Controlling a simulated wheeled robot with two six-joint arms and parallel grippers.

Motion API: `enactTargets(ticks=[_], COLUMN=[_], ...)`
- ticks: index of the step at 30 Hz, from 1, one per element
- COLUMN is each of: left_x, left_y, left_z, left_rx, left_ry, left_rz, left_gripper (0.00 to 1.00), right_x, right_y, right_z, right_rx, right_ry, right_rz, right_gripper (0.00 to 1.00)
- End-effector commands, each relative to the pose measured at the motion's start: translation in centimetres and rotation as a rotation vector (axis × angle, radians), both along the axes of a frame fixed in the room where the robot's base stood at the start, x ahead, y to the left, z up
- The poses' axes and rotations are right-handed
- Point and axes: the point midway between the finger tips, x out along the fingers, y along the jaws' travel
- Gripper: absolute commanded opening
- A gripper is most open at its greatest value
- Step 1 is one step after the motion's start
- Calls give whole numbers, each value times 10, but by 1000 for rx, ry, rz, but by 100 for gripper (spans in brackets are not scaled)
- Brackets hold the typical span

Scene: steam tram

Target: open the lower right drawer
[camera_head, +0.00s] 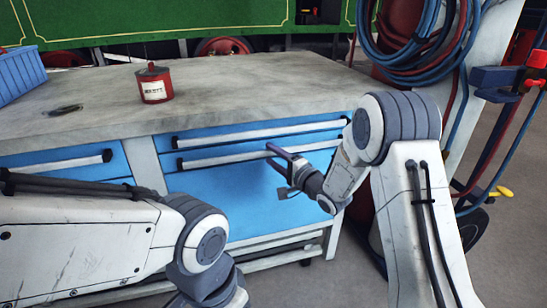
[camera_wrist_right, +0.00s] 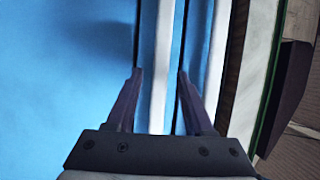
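The lower right drawer (camera_head: 235,195) has a tall blue front, and it looks closed. Its long pale handle (camera_head: 225,158) runs along the top of that front, just below the upper right drawer's handle (camera_head: 250,133). My right gripper (camera_head: 275,165) is at the lower drawer's handle, right of its middle. In the right wrist view my right gripper (camera_wrist_right: 160,73) is open, with the pale handle bar (camera_wrist_right: 158,100) between its fingers; I cannot tell whether they touch it. My left arm crosses the lower left, its gripper out of view.
A red tin (camera_head: 154,86) stands on the grey worktop (camera_head: 250,88), with a blue bin (camera_head: 18,75) at its left end. A left drawer (camera_head: 65,160) is partly behind my left arm. Coiled hoses (camera_head: 410,50) hang at the right.

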Motion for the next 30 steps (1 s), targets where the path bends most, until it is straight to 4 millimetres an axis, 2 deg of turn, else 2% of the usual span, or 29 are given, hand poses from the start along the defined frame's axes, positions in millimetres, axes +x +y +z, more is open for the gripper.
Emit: enactTargets(ticks=[1, 3, 4, 30], left_x=[0, 0, 0, 0], left_y=[0, 0, 0, 0], left_z=[0, 0, 0, 0], left_rx=[0, 0, 0, 0], left_ry=[0, 0, 0, 0], left_rz=[0, 0, 0, 0], left_gripper=[50, 50, 50, 50], right_x=[0, 0, 0, 0], right_y=[0, 0, 0, 0], right_z=[0, 0, 0, 0], right_rx=[0, 0, 0, -1], right_ry=[0, 0, 0, 1], right_rz=[0, 0, 0, 0], right_gripper=[32, 5, 0, 0])
